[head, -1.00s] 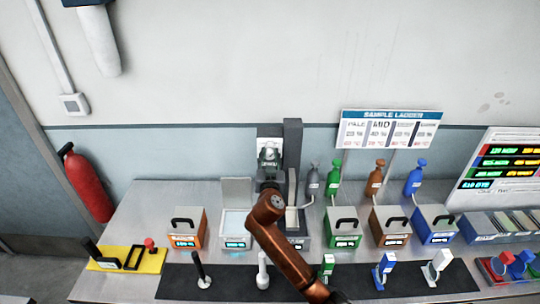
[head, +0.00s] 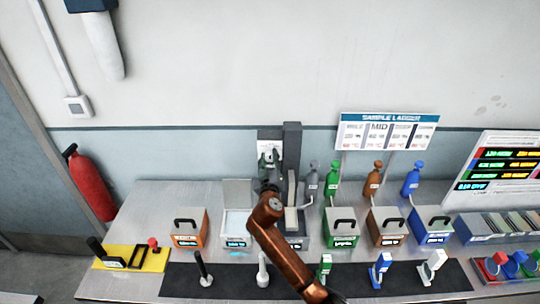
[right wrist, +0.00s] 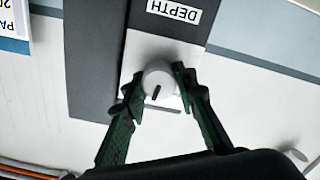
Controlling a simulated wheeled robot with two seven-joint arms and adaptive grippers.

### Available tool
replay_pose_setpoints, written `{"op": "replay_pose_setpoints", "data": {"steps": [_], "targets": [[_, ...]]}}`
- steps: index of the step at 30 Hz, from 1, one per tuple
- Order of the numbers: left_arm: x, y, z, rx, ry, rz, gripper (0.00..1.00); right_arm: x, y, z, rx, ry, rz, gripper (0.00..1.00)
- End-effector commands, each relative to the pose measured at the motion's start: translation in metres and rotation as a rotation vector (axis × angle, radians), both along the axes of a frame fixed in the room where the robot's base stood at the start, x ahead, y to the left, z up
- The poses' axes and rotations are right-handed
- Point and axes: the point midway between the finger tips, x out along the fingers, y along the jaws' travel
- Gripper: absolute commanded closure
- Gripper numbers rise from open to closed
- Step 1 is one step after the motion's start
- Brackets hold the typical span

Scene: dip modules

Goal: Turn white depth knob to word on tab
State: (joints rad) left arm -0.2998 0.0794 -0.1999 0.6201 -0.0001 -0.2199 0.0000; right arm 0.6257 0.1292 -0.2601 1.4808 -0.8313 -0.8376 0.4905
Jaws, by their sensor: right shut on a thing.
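The white depth knob (right wrist: 158,82) sits on a white panel (right wrist: 152,55) under an upside-down label reading DEPTH (right wrist: 174,11) in the right wrist view. A short black mark on the knob points down and slightly left there. My right gripper (right wrist: 157,92) is shut on the knob, one dark green finger on each side. In the head view my right gripper (head: 268,165) is at the panel on the dark column (head: 291,150) and hides the knob. The sample ladder board (head: 388,131) has a tab reading MID (head: 378,127), larger than its other words. My left gripper is not in view.
Several lidded boxes (head: 188,228) with black handles stand along the table. Coloured bottles (head: 373,180) stand behind them, right of the column. A dark mat (head: 225,284) with upright tools lies in front. A yellow tray (head: 155,260) is at the left.

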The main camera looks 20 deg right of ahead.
Motion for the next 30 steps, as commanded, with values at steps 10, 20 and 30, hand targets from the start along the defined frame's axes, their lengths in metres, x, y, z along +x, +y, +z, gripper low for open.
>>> {"op": "replay_pose_setpoints", "data": {"steps": [10,20,30], "targets": [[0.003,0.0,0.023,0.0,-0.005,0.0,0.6,0.0,0.002,0.003,-0.32,0.09,0.001,0.98],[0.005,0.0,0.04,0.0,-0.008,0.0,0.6,0.0,0.003,0.001,-0.587,0.166,0.002,0.98],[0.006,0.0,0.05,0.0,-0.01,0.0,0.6,0.001,0.003,-0.001,-0.75,0.213,0.002,0.98]]}}
